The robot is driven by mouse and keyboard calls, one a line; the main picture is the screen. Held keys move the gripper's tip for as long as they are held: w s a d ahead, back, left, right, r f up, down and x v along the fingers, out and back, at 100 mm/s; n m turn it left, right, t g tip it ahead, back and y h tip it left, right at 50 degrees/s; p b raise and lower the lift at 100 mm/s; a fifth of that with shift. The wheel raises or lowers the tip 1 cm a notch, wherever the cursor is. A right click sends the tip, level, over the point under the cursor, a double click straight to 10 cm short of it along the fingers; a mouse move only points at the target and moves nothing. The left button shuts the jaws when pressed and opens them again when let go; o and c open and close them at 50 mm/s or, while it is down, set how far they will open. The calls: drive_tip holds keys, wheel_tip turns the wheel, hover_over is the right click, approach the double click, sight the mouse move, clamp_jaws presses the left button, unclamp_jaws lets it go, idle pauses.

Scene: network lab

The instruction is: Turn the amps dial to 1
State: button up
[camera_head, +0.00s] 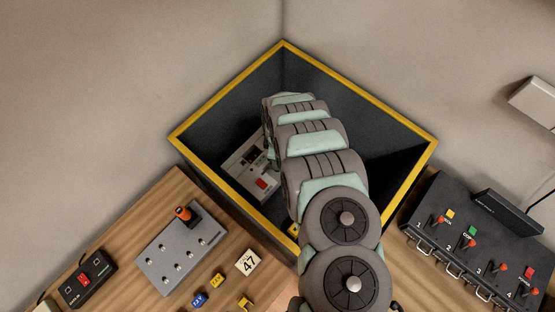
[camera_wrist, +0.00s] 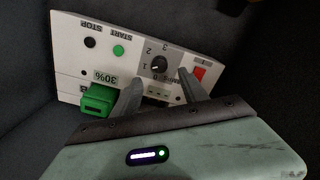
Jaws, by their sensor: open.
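The amps dial (camera_wrist: 159,65) is a dark round knob on a pale control panel (camera_wrist: 70,62), seen upside down in the wrist view. Numbers 0 to 3 are printed around it; I cannot tell exactly which one its pointer is at. The panel (camera_head: 235,174) also shows in the head view, low inside the dark bin, partly hidden by my arm. My gripper (camera_wrist: 158,92) is open and empty. Its two fingers reach toward the panel, one on each side below the dial in the picture, apart from the knob as far as I can tell.
The panel also has a green button (camera_wrist: 118,50), a black button (camera_wrist: 90,43), a red switch (camera_wrist: 199,74) and a green block (camera_wrist: 97,98). The yellow-rimmed bin (camera_head: 225,88) has walls around my arm. A grey toggle box (camera_head: 180,250) and a black switch box (camera_head: 470,240) stand outside it.

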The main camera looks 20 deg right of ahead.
drive_tip(key=shift+r, duration=1.7)
